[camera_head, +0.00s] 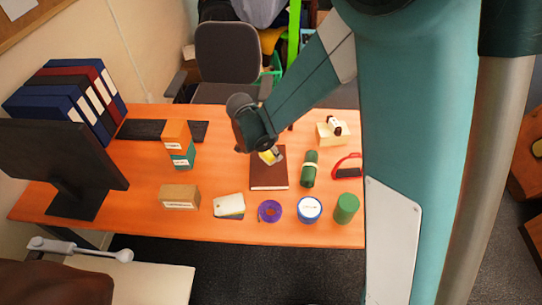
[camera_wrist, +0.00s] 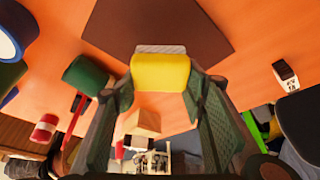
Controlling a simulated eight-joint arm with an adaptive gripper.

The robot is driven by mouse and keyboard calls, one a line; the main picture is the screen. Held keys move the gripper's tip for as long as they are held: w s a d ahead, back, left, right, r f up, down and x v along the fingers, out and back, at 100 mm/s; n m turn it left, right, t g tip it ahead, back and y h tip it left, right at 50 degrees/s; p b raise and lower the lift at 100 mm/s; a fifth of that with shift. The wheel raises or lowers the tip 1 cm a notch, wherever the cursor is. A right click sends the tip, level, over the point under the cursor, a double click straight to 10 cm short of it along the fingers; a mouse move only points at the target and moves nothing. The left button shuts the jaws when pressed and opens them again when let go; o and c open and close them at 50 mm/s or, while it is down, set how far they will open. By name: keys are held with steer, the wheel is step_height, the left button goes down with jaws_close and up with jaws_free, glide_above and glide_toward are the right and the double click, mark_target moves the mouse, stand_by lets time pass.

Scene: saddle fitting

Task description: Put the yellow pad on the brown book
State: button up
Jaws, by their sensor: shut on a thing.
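The yellow pad (camera_wrist: 160,73) is between the two fingers of my gripper (camera_wrist: 160,90) in the wrist view, and the gripper is shut on it. In the head view the yellow pad (camera_head: 271,156) shows just below my gripper (camera_head: 266,150), over the upper part of the brown book (camera_head: 268,178). The book lies flat on the desk, and in the wrist view the brown book (camera_wrist: 150,28) shows beyond the pad. I cannot tell whether the pad touches the book. The gripper hides part of the pad and the book's top edge.
A dark green roll (camera_head: 309,169) lies right of the book. A purple tape ring (camera_head: 270,211), a blue-and-white tin (camera_head: 309,209) and a green cylinder (camera_head: 346,208) stand nearer. Orange and teal boxes (camera_head: 177,136) are stacked to the left. Desk left of the book is clear.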

mark_target(271, 156)
steer(key=shift+f+b, duration=0.3)
steer(key=shift+f, duration=1.35)
steer(key=shift+f, duration=0.2)
steer(key=o, duration=0.9)
steer(key=shift+r, duration=0.2)
steer(key=shift+p+v, duration=1.05)
steer(key=shift+v, duration=5)
